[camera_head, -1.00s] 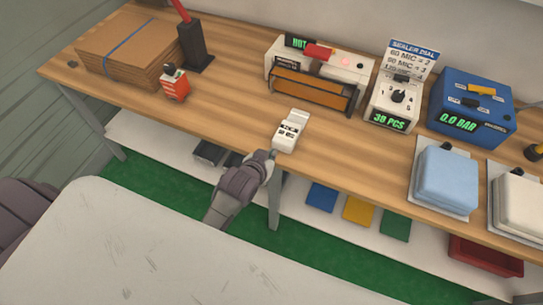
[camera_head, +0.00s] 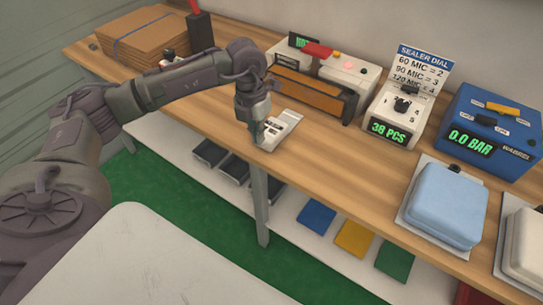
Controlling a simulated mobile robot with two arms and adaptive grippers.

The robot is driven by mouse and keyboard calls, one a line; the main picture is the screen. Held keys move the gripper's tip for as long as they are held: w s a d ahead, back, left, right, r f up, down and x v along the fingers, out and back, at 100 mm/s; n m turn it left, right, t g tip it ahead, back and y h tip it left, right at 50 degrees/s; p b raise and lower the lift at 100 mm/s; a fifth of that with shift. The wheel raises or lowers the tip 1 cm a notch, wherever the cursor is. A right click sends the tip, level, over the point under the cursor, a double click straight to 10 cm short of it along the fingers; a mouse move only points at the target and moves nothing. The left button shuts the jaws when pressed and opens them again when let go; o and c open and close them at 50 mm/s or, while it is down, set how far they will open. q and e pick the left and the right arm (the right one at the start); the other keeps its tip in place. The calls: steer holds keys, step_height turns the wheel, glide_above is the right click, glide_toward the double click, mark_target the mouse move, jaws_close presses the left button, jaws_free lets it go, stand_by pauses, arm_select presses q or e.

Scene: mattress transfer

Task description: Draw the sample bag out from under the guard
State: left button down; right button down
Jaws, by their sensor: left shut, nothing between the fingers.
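A small flat white packet with dark print (camera_head: 277,130), which looks like the sample bag, lies on the wooden bench near its front edge. It is in front of the white heat sealer (camera_head: 348,72), whose long orange-brown front bar (camera_head: 308,92) looks like the guard. The packet looks clear of the bar, with bare wood between them. My left gripper (camera_head: 259,138) points down at the packet's left edge. It is shut and empty; whether it touches the packet I cannot tell. The gripper hides part of the packet's left side. My right gripper is not in view.
The sealer dial box (camera_head: 394,117) and blue pressure box (camera_head: 490,130) stand to the right. A light blue pad (camera_head: 447,204) and a white pad (camera_head: 526,243) lie nearer. Cardboard (camera_head: 150,38) is stacked back left. A lower shelf (camera_head: 293,221) holds coloured sheets.

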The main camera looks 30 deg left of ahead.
mark_target(259, 153)
arm_select(q)
steer(key=shift+y, duration=0.5)
steer(key=f, duration=0.3)
steer(key=a+f+p, duration=0.1)
steer(key=f, duration=0.2)
steer(key=a+f+p, duration=0.1)
steer(key=f, duration=0.2)
steer(key=shift+s+a+f, duration=0.2)
steer(key=shift+s+f, duration=0.05)
steer(key=shift+f, duration=0.15)
steer(key=w+p, duration=0.1)
steer(key=w, duration=0.2)
steer(key=shift+w, duration=0.65)
